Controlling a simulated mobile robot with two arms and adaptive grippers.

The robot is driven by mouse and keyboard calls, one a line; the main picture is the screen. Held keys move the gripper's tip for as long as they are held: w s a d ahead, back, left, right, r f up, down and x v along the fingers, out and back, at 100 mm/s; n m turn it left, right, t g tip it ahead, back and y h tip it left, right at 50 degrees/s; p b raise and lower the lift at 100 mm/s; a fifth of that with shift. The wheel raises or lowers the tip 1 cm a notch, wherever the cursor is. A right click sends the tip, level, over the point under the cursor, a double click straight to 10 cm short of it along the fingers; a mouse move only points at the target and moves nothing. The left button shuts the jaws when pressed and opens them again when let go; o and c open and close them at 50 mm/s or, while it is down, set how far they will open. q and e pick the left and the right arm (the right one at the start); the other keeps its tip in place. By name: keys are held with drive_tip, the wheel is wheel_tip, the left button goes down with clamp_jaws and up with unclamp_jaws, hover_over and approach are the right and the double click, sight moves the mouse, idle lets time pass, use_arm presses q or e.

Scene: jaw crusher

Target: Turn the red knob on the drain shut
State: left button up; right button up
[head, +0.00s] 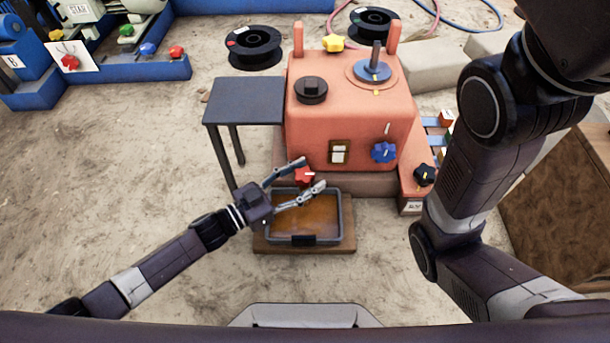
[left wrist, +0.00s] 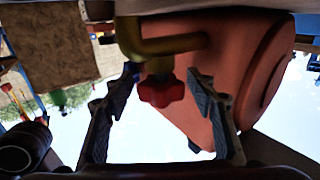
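The red knob (head: 304,176) is low on the front of the orange crusher (head: 345,125), above a tray of brown liquid. In the left wrist view the red knob (left wrist: 161,92) sits on a brass drain pipe (left wrist: 165,46). My left gripper (head: 313,173) is open, with one finger on each side of the knob in the head view. In the left wrist view the gripper's fingers (left wrist: 162,73) stand apart, with visible gaps between them and the knob. My right arm shows at the right of the head view, but its gripper is out of view.
The drain tray (head: 340,220) stands on a wooden board below the knob. A dark side table (head: 246,101) stands left of the crusher. A blue knob (head: 383,152) and a black knob (head: 424,174) are to the right.

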use_arm(q)
drive_tip(key=shift+a, duration=0.1)
drive_tip(key=shift+s+a+f, duration=0.1)
drive_tip(key=shift+s+a, duration=0.05)
drive_tip(key=shift+a, duration=0.05)
drive_tip(key=v, duration=1.1)
drive_tip(key=shift+a, duration=0.15)
drive_tip(key=shift+s, duration=0.15)
